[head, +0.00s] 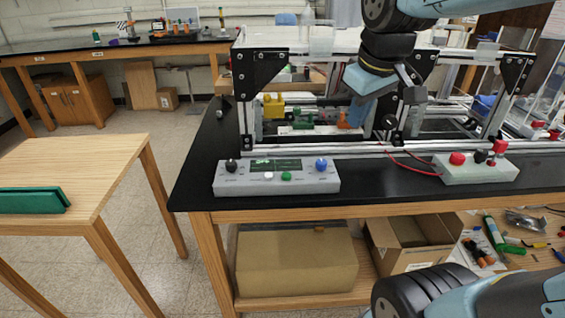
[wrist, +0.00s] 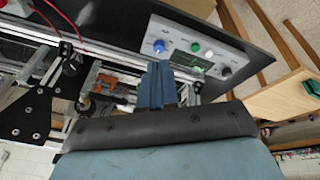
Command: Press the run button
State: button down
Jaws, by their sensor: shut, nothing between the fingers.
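A pale grey control box (head: 222,186) sits on the black bench top near its front left edge. It carries a green button (head: 286,176), a white button (head: 269,176), a dark display (head: 275,164), a blue knob (head: 321,164) and a black knob (head: 232,165). The labels are too small to read, so I cannot tell which button is marked run. My gripper (head: 357,121) is shut and empty, above and behind the box to its right, apart from it. In the wrist view, the fingers (wrist: 158,68) point toward the box, with the green button (wrist: 195,47) beyond them to the right.
An aluminium extrusion frame (head: 320,146) stands on the bench behind the box. A second box with red buttons (head: 470,172) sits to the right, joined to red cables (head: 412,164). A wooden table (head: 100,160) with a green object (head: 32,200) is at left. The space above the control box looks clear.

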jog(key=w+a+f+n+g, duration=0.2)
jog(key=w+a+n, duration=0.3)
jog(key=w, duration=0.1)
jog(key=n+g, duration=0.2)
jog(key=n, duration=0.5)
send_over(283, 175)
notch_tip(283, 175, down, 4)
jog(key=shift+r, duration=0.25)
notch_tip(283, 175, down, 14)
jog(key=shift+f, duration=0.1)
